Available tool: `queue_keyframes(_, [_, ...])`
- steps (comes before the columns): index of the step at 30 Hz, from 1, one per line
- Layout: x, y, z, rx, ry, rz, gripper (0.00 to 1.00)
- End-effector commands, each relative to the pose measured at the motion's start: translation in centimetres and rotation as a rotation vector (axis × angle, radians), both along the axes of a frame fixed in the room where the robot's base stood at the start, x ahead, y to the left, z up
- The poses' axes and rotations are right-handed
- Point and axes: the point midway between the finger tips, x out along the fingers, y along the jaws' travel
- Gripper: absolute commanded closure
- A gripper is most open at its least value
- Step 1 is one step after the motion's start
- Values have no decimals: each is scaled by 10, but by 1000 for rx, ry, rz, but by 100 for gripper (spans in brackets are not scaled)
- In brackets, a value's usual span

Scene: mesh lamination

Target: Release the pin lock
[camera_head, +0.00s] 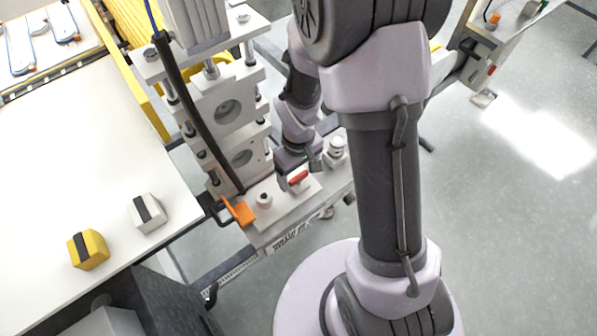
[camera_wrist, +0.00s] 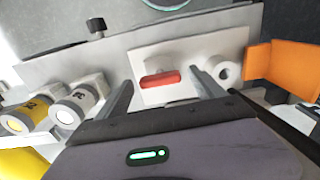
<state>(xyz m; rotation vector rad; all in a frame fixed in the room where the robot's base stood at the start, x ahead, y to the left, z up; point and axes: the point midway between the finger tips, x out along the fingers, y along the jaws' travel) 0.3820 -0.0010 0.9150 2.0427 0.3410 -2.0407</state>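A red elongated part (camera_wrist: 160,79), perhaps the pin lock, sits on a white plate (camera_wrist: 182,57) in the wrist view. It also shows as a red bar (camera_head: 299,177) low on the machine in the head view. My gripper (camera_wrist: 162,82) is open, with its two dark fingers apart and pointing toward the red part, one to each side. The wrist view does not show clearly how far the fingertips are from it. In the head view my gripper (camera_head: 292,170) is beside the red bar, and my arm hides part of the machine.
A white ring-shaped knob (camera_wrist: 224,71) and an orange block (camera_wrist: 283,69) lie right of the red part. A white table (camera_head: 75,160) holds a yellow block (camera_head: 88,250) and a grey block (camera_head: 147,213).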

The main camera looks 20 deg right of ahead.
Motion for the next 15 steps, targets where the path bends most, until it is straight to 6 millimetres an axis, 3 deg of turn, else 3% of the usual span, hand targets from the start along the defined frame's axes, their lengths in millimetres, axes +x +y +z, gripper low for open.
queue_keyframes(9, [0, 0, 5, 0, 0, -1, 22])
queue_keyframes(11, [0, 0, 14, 0, 0, -2, 22])
queue_keyframes(15, [1, 0, 55, 0, -4, -2, 22])
